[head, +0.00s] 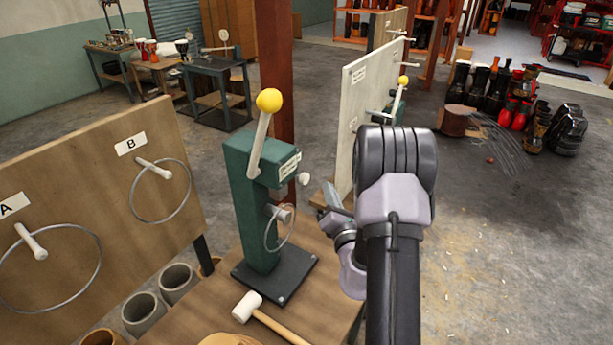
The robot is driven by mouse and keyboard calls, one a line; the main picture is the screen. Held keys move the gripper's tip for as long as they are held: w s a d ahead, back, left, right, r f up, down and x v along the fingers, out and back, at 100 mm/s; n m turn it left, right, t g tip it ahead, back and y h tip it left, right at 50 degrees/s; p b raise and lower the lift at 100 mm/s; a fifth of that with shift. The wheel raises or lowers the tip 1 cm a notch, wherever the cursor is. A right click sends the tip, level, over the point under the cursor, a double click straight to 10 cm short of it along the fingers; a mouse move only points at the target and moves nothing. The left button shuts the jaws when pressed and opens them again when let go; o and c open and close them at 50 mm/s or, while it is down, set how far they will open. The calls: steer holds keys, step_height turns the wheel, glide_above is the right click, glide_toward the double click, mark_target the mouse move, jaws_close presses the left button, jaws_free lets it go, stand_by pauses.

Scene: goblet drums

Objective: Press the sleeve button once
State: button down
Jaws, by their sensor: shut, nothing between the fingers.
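A green press (249,215) stands on a black base plate on the wooden bench, with a yellow-knobbed lever on top. A small white round knob (303,179) sticks out from its right side, below a white label too small to read. Lower down, a pale cylindrical stub (284,213) has a metal ring around it. I cannot tell which of these is the sleeve button. My gripper (332,200) is to the right of the press, apart from the knob and stub. It is shut and empty, partly hidden by my arm.
A white-headed mallet (248,306) lies on the bench (200,325) in front of the press. A board (100,200) with pegs and rings, labelled A and B, stands at left. A white panel (352,110) stands behind my gripper. Drums (520,100) stand at back right.

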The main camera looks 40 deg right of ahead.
mark_target(308, 177)
steer(key=shift+w+a+p, duration=0.3)
steer(key=shift+w+a, duration=0.05)
steer(key=shift+w, duration=0.45)
steer(key=shift+w+a+p, duration=0.25)
steer(key=shift+w+a, duration=0.05)
steer(key=shift+w, duration=0.5)
steer(key=shift+w, duration=0.1)
stand_by(0.7)
steer(key=shift+w+a, duration=0.15)
steer(key=shift+w, duration=0.15)
steer(key=shift+w+a+p, duration=0.35)
steer(key=shift+w+p, duration=0.3)
steer(key=shift+w, duration=0.15)
stand_by(1.0)
stand_by(0.3)
steer(key=shift+s+d+b, duration=0.25)
steer(key=shift+s+b, duration=0.05)
steer(key=shift+s, duration=0.3)
steer(key=shift+s+d+b, duration=0.2)
steer(key=shift+s+b, duration=0.05)
steer(key=shift+s, duration=0.35)
steer(key=shift+f, duration=0.1)
